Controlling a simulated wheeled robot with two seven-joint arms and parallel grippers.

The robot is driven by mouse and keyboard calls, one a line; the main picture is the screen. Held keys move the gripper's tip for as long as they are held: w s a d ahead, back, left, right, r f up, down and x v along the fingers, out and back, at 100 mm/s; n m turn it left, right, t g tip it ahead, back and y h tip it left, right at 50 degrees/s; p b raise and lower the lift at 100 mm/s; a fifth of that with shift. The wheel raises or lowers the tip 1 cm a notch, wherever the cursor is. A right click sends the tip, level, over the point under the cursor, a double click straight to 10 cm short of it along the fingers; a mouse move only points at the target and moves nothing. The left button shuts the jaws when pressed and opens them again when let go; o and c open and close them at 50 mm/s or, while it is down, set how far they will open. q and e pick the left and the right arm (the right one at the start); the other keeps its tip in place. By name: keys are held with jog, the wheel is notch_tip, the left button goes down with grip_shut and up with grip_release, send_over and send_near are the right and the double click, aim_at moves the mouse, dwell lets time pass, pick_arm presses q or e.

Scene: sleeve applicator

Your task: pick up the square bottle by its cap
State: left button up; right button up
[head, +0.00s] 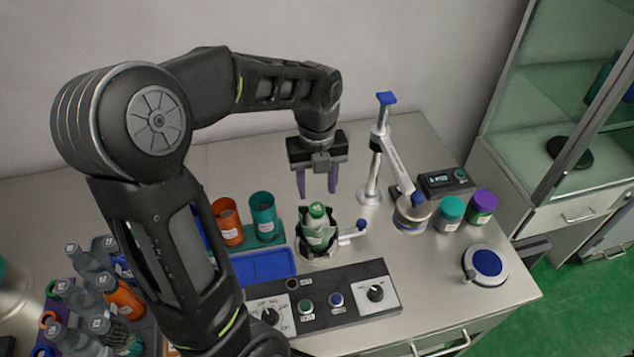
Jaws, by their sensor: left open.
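The square bottle (318,231) has a green cap (317,210) and a pale green body. It stands upright in a dark holder (303,246) on the metal table. My left gripper (317,191) points down above the bottle, its two fingers apart, with nothing between them. The fingertips look a little above the cap and apart from it. The lower part of the bottle is hidden by the holder. My right gripper does not show.
A silver post with an arm (375,165) stands right of my gripper. Orange (228,222) and teal (263,216) cups stand left of the holder. A control panel (320,300) lies in front. Several bottles crowd the left.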

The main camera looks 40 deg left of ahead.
aim_at(317, 207)
pick_arm(q)
notch_tip(317, 207, down, 7)
jog(key=b, duration=0.5)
jog(key=shift+r, duration=0.1)
jog(key=shift+f+b, duration=0.65)
jog(key=shift+f, duration=0.25)
jog(key=c, duration=0.9)
jog(key=shift+r, duration=0.2)
